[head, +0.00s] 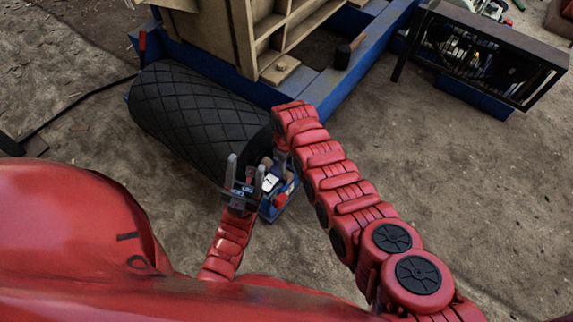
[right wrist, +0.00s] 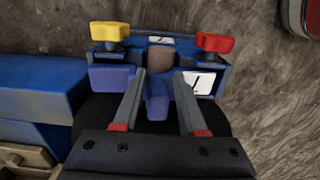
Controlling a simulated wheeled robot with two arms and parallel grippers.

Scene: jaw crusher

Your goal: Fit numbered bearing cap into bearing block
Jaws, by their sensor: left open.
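The blue bearing block (right wrist: 222,72) shows in the right wrist view with a yellow knob (right wrist: 108,31) at left, a red knob (right wrist: 214,42) at right and a white numbered plate. A brown rounded part sits in its middle. The blue-purple bearing cap (right wrist: 110,79), with a white plate marked by one stroke, lies directly before the block. My right gripper (right wrist: 159,76) is shut on the cap's middle tab. I cannot tell whether the cap is seated. In the head view my left gripper (head: 243,172) is open and empty, just left of the blue block (head: 283,194).
A large black ribbed roller (head: 190,115) lies behind the grippers, beside the blue machine frame (head: 350,75). A caged unit (head: 480,60) stands at the upper right. A black cable runs at left.

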